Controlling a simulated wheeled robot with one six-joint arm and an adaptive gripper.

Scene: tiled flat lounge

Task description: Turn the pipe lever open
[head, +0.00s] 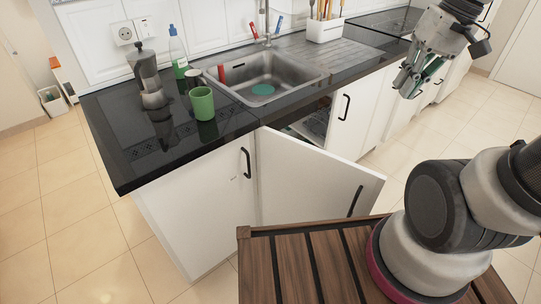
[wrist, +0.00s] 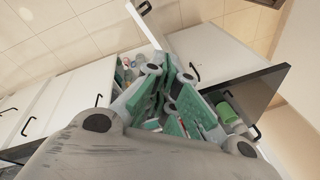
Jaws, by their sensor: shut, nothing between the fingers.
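I cannot make out the pipe lever in either view. The cabinet under the sink is open, and its white door (head: 318,182) stands swung out toward me. Only a small, dim part of the cabinet interior (head: 312,124) shows behind the door. My gripper (head: 408,88) is in the air at the upper right, in front of the counter and to the right of the open cabinet. It is shut and empty. In the wrist view, its green-padded fingers (wrist: 168,98) fill the middle and hide much of the area behind them.
The black counter (head: 190,142) holds a moka pot (head: 148,76), a green mug (head: 202,103) and a soap bottle (head: 178,52). A steel sink (head: 290,72) is set into it. The open door's edge juts over the floor near my deck. Tiled floor (head: 75,200) is clear at left.

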